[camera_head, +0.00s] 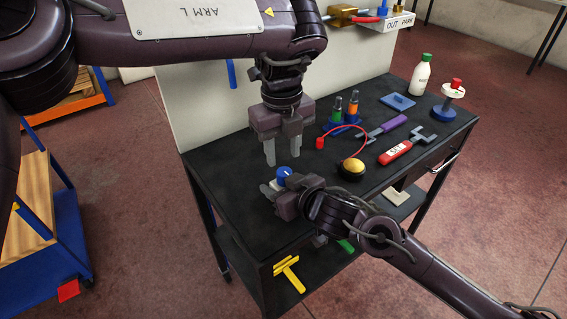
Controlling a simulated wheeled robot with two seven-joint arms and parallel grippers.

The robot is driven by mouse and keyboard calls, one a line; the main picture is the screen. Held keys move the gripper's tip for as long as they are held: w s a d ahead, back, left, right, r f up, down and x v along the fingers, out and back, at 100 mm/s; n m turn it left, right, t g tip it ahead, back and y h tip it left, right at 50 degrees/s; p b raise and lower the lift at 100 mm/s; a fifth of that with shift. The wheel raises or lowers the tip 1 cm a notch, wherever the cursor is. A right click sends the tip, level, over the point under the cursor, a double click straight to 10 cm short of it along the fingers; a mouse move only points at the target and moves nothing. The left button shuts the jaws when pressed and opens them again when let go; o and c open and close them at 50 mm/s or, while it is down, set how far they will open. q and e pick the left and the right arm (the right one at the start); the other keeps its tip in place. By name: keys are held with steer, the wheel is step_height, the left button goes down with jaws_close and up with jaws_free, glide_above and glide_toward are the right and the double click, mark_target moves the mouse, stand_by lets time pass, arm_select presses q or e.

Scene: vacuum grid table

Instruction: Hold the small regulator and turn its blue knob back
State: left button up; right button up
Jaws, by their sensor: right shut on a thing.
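The small regulator's blue knob (284,173) faces up near the left part of the black table (240,214). The regulator's pale body is mostly hidden by my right gripper (270,189), which is shut on it from the front right. My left gripper (283,158) points down just above the knob. Its two fingers are apart, with nothing seen between them. The fingertips look slightly above the knob; I cannot tell exactly how far.
A yellow dome (351,168) with a red cord stands right of the regulator. A white bottle (420,76) stands at the far right. A white panel (205,115) rises behind the table.

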mark_target(282, 171)
arm_select(q)
step_height(282, 171, up, 7)
steer(key=shift+f, duration=0.15)
arm_select(e)
steer(key=o, duration=1.2)
steer(key=shift+s, duration=0.1)
